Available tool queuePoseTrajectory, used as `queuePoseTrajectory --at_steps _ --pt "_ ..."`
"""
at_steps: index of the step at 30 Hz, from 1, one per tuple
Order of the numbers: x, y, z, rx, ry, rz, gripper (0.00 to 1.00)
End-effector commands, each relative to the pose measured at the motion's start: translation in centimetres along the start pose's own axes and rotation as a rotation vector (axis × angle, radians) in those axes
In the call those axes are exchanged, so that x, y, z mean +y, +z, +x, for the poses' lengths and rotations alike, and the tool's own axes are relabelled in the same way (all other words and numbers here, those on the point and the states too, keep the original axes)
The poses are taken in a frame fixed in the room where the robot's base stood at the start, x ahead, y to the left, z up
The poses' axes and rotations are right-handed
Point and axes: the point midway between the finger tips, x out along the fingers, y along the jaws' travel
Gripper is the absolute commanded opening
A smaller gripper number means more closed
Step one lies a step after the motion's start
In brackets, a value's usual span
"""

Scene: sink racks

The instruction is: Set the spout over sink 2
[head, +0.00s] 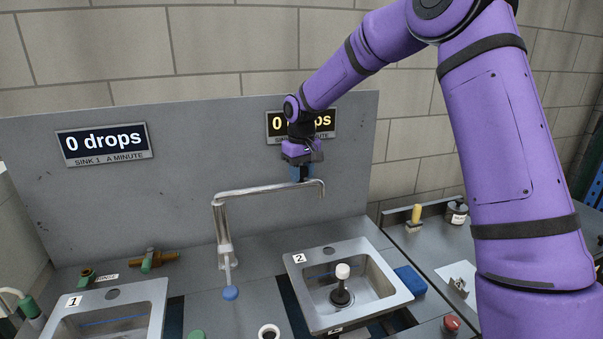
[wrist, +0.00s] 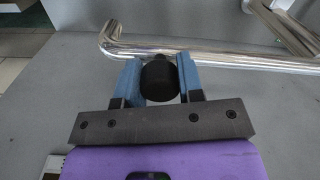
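The metal spout (head: 262,189) rises from an upright pipe between the sinks and reaches right, its bent-down tip toward sink 2 (head: 386,261). I cannot tell exactly where the tip lies over the basin. Sink 1 (head: 155,296) is at the lower left. My gripper (head: 301,175) is above the spout near its tip. In the wrist view, the gripper's blue fingers (wrist: 159,66) are close against both sides of a black knob (wrist: 159,82). The spout (wrist: 215,60) runs just beyond them. The knob's lower part is hidden.
The sink 1 sign (head: 104,144) reads 0 drops; my arm partly hides the other sign (head: 278,126).

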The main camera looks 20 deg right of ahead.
Motion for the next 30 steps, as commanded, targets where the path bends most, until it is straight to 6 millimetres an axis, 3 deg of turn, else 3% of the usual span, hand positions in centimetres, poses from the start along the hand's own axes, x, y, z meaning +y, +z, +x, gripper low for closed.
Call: queuePoseTrajectory --at_steps 1,3,14,20,30 --pt "0.0 0.0 0.0 0.0 0.0 0.0 0.17" --pt "0.0 0.0 0.0 0.0 0.0 0.0 0.01" --pt "-0.4 1.2 -0.1 -0.002 0.001 0.049 0.0" --pt "-1.4 3.9 -0.1 -0.002 0.001 0.168 0.0" --pt "-5.0 9.3 -0.1 0.0 0.002 0.449 0.0"
